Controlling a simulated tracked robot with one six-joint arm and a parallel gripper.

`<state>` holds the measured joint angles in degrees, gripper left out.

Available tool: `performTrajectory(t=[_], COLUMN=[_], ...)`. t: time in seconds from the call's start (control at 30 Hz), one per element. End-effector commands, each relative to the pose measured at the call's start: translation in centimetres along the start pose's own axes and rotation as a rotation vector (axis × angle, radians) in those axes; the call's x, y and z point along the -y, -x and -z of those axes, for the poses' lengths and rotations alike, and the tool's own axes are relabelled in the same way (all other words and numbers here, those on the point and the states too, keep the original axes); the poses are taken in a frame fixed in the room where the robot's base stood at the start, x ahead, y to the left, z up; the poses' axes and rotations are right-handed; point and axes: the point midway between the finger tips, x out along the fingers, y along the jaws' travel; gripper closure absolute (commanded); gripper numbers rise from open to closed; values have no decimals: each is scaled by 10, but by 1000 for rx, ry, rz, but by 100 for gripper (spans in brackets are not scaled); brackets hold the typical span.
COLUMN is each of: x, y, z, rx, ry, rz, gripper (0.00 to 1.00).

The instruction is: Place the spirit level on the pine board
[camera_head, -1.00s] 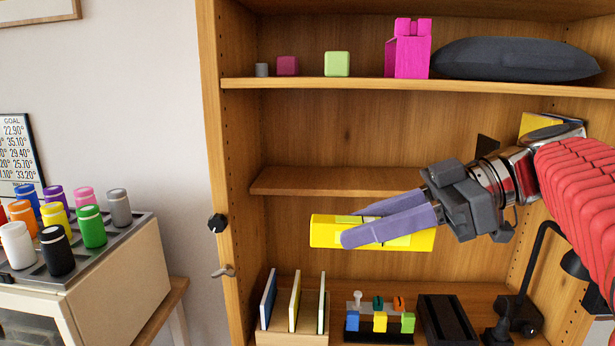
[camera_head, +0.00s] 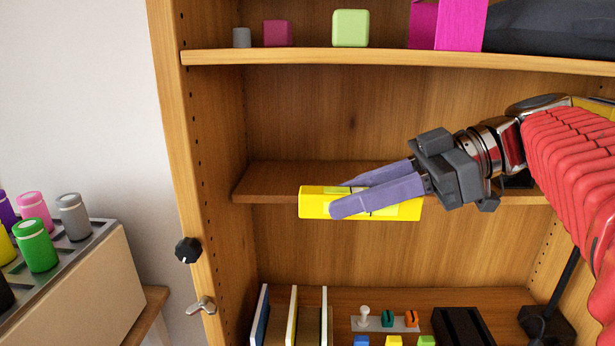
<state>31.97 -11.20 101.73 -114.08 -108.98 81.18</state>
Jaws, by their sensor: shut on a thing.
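The yellow spirit level (camera_head: 312,203) lies roughly level in the middle of the head view. My gripper (camera_head: 338,198) comes in from the right and is shut on it. Its two purple fingers cover part of the level. The pine board (camera_head: 265,182) looks to be the short middle shelf inside the wooden wardrobe. The level overlaps the board's front edge in the picture and appears in front of it. I cannot tell whether they touch. The board's right part is partly hidden behind my gripper and arm.
An upper shelf (camera_head: 400,60) holds several blocks and a dark cushion (camera_head: 550,30). Below stand upright thin panels (camera_head: 292,315), coloured pegs and a black holder (camera_head: 470,325). The wardrobe's left post carries a black knob (camera_head: 188,250). The visible left part of the board is bare.

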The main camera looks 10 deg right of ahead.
Motion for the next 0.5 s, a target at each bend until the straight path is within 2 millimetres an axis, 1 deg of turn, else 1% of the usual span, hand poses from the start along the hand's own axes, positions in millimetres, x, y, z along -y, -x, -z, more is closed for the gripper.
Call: performTrajectory(t=[0.37,0.5], x=[0,-6], y=[0,0], z=[0,0], rx=[0,0], ry=[1,1], rz=[1,2], gripper=[100,100])
